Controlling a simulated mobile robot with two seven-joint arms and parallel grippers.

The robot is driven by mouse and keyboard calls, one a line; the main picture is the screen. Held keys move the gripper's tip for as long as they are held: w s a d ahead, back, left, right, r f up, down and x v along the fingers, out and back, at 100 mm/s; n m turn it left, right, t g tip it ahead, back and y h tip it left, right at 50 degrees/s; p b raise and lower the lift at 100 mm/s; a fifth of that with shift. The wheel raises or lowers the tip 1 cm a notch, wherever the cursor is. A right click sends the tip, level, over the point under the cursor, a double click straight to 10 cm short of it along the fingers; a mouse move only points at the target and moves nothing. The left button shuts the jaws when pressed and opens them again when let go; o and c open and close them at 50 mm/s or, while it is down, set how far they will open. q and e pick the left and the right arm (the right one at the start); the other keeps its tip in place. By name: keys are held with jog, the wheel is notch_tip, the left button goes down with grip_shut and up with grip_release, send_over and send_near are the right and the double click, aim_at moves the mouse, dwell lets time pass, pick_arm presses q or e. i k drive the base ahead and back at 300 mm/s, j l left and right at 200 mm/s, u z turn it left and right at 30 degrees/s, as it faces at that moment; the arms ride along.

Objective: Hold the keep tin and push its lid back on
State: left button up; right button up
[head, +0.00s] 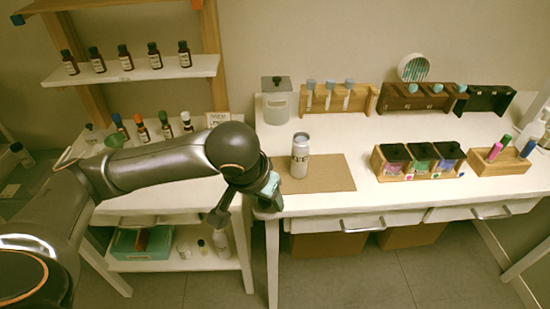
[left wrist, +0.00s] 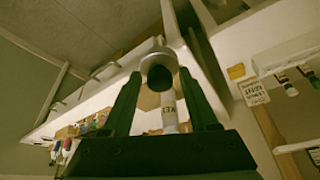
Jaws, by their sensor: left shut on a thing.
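The keep tin (head: 300,158), a pale cylinder with a dark-lettered label and a silvery top, stands upright on the brown mat (head: 335,172). My left gripper (head: 270,190) is beside it, to its left and nearer the table's front edge, apart from it. In the left wrist view, the left gripper (left wrist: 160,75) is shut on a round silvery thing with a dark centre, which looks like the lid (left wrist: 148,62). The tin (left wrist: 170,115) shows behind it there, separate from the fingers. My right gripper is out of view.
A lidded canister (head: 276,106) stands behind the tin. Wooden racks (head: 335,104) line the back. A caddy of dark-topped jars (head: 418,165) and a wooden pen box (head: 500,165) stand to the right. Left are bottle shelves (head: 140,75). The mat's right side is clear.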

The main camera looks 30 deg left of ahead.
aim_at(300, 152)
jog(key=j+z, duration=0.35)
jog(key=j, duration=0.75)
jog(key=j+z, duration=0.4)
jog(key=j, duration=0.75)
jog(key=k, duration=0.1)
